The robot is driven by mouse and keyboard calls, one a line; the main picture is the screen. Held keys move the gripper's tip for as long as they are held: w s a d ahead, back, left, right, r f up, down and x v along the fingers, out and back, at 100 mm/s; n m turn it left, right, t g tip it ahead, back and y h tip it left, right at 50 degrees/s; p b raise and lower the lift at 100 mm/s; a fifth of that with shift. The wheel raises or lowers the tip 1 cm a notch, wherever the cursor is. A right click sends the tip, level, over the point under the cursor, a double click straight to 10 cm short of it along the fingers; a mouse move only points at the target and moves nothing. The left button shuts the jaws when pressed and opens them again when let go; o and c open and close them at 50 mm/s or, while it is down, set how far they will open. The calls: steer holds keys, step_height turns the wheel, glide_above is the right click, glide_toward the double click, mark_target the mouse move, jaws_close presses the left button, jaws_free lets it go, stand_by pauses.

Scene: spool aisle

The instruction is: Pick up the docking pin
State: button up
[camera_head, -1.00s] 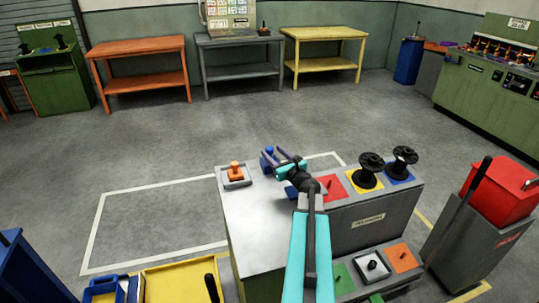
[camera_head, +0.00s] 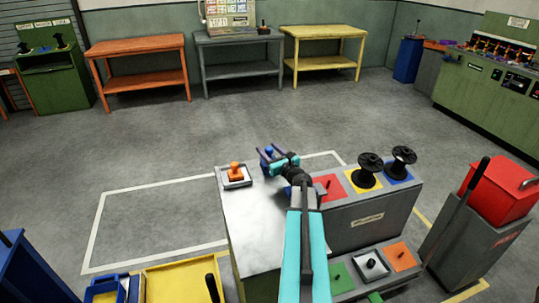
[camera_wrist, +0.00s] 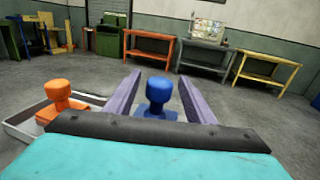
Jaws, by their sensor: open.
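A blue pin with a round knob head (camera_wrist: 157,92) stands upright between the two purple fingers of my gripper (camera_wrist: 159,80) in the wrist view. I see gaps on both sides of it. In the head view the blue pin (camera_head: 269,150) shows only as a small knob at the back edge of the grey bench, partly hidden by my gripper (camera_head: 270,149). My gripper is open. An orange pin of like shape (camera_head: 235,169) stands in a shallow grey tray (camera_head: 247,183) to the left. It also shows in the wrist view (camera_wrist: 61,93).
The bench top (camera_head: 250,212) is bare in front of the tray. Two black spools (camera_head: 368,172) (camera_head: 403,161) stand on yellow and blue squares to the right. A red box (camera_head: 498,192) on a grey stand is further right. Open floor lies behind the bench.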

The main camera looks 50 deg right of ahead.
steer(key=shift+p+x, duration=0.35)
steer(key=shift+x, duration=1.05)
steer(key=c, duration=1.2)
steer(key=shift+r, duration=0.15)
steer(key=shift+r+b, duration=0.6)
steer(key=shift+r, duration=4.25)
